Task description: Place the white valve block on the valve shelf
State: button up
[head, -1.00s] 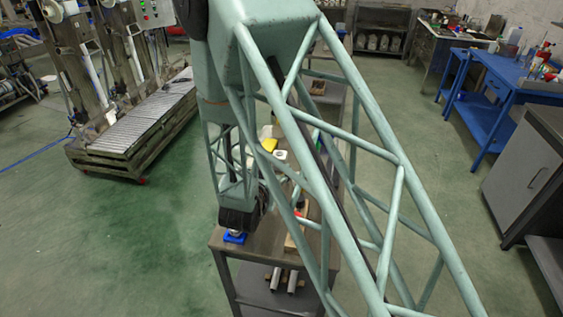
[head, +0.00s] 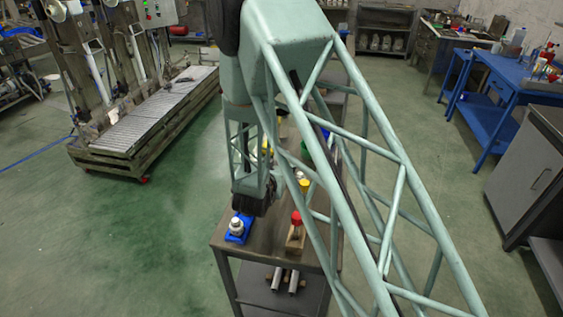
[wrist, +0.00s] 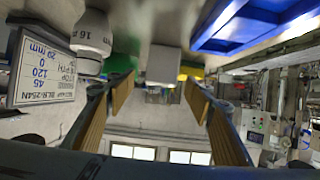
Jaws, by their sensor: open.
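A white rounded fitting (head: 237,225) stands upright on a blue base (head: 234,238) at the near left corner of the bench; I cannot tell for sure whether it is the white valve block. My gripper (head: 254,205) is just behind and right of it, apart from it, and mostly hidden by its own dark body. In the wrist view my gripper (wrist: 163,98) is open, its tan-padded fingers spread with nothing held. A pale block (wrist: 162,65) shows beyond the gap. A blue piece (wrist: 250,25) fills the upper right. I cannot tell which surface is the valve shelf.
A red-topped piece on a wooden block (head: 295,238) stands right of my gripper, with a yellow-topped piece (head: 304,185) behind. My lattice arm hides much of the bench (head: 265,238). Two pipes (head: 285,280) lie on its lower level.

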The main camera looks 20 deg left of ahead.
jog(key=shift+w+a+f, duration=0.1)
jog(key=shift+w+f, duration=0.1)
jog(key=shift+w, duration=0.3)
jog(key=shift+x, duration=2.6)
jog(key=shift+a, duration=0.1)
jog(key=c, duration=1.1)
jog(key=shift+r, duration=0.15)
jog(key=shift+r+p, duration=0.3)
jog(key=shift+r, duration=4.6)
